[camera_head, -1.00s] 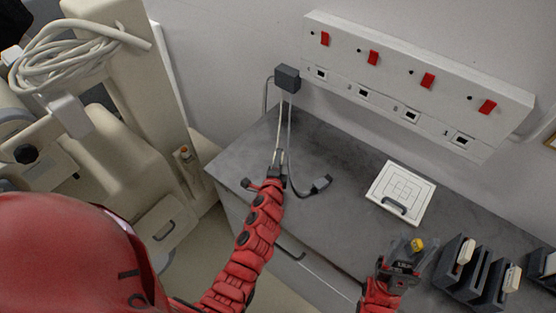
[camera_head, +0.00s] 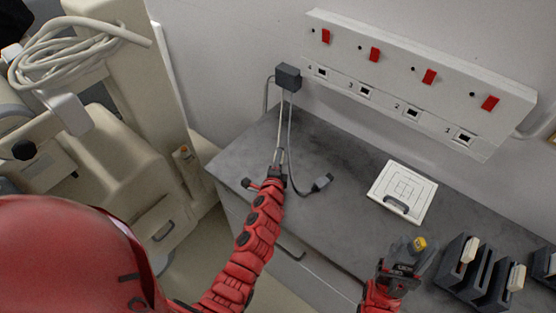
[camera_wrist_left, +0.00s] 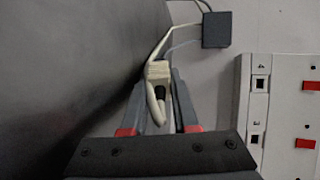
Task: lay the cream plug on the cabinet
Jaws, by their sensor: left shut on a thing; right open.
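In the left wrist view, the cream plug (camera_wrist_left: 158,72) is between the fingers of my left gripper (camera_wrist_left: 158,88), which is shut on it. Its cream cable loops back toward the palm and also runs up toward a dark box. In the head view, my left gripper (camera_head: 280,155) is over the left part of the grey cabinet top (camera_head: 340,155); the plug is too small to make out there. How high the plug is above the top I cannot tell. My right gripper (camera_head: 408,256) is open over the front of the cabinet, near a small yellow piece (camera_head: 420,243).
The dark box (camera_head: 288,77) is on the wall with cables hanging from it. A grey connector (camera_head: 322,183) lies on the cabinet right of my left gripper. A white square plate (camera_head: 402,194) and dark holders (camera_head: 465,265) are further right. A socket panel (camera_head: 420,85) is behind.

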